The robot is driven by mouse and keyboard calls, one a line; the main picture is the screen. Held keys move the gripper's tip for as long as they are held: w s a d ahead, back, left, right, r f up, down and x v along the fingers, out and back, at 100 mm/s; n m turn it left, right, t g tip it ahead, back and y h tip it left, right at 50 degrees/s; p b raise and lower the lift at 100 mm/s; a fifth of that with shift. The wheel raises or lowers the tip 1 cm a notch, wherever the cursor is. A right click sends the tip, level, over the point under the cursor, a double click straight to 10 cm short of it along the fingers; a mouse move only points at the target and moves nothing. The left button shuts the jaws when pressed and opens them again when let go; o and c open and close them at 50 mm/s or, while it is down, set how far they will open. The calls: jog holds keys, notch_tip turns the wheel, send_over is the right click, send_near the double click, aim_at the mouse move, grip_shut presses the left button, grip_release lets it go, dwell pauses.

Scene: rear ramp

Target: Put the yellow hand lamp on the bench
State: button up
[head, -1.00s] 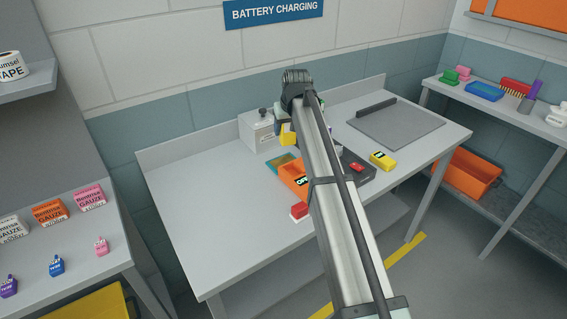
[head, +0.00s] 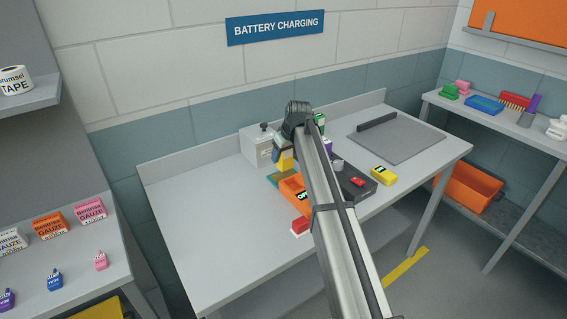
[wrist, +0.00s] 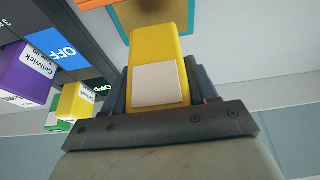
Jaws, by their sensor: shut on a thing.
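The yellow hand lamp (wrist: 159,45), a yellow block with a pale label, is between the fingers of my gripper (wrist: 160,88) in the wrist view. My gripper is shut on it. In the head view the lamp (head: 286,163) shows as a small yellow patch beside my arm, over the back middle of the grey bench (head: 205,220). My gripper (head: 284,154) is mostly hidden by the arm there. I cannot tell whether the lamp touches anything below it.
A teal-edged brown panel (head: 277,180) and an orange tray (head: 289,190) lie close to the lamp. A grey-white box (head: 257,147) stands behind. A dark case (head: 352,184) and a yellow item (head: 383,175) are right of my arm. The bench's left side is clear.

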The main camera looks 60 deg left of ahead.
aim_at(283, 162)
jog(key=shift+f, duration=1.8)
jog(key=o, duration=1.2)
jog(key=shift+f, duration=0.1)
jog(key=v, duration=1.2)
